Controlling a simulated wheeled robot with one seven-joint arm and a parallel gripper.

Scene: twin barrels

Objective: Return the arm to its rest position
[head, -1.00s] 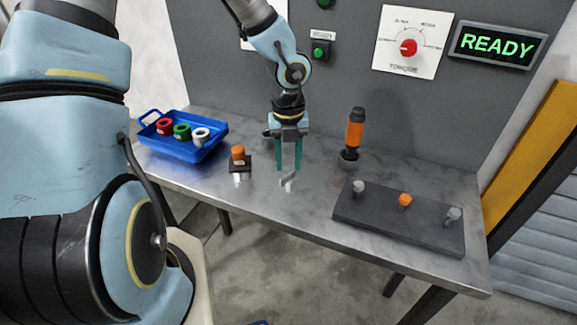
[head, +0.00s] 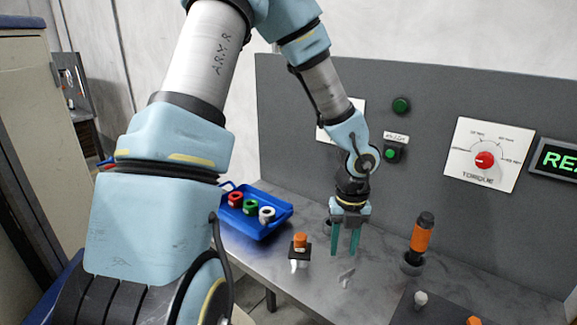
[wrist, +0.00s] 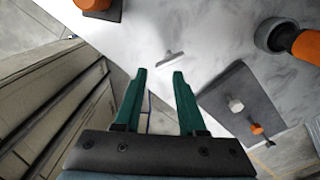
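My gripper (head: 345,240) points down over the metal bench, left of the orange screwdriver. Its two green fingers are apart with nothing between them. In the wrist view my gripper (wrist: 158,75) is also open and empty, and a small grey metal piece (wrist: 170,57) lies on the bench beyond the fingertips. My arm (head: 325,90) reaches from the upper part of the head view down to the bench.
On the bench (head: 330,265) stand a blue tray (head: 262,232) with red, green and white rings, an orange-topped block (head: 300,246), an orange screwdriver (head: 421,235) in a holder and a dark plate (head: 402,312) with pegs. A grey panel (head: 290,120) rises behind.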

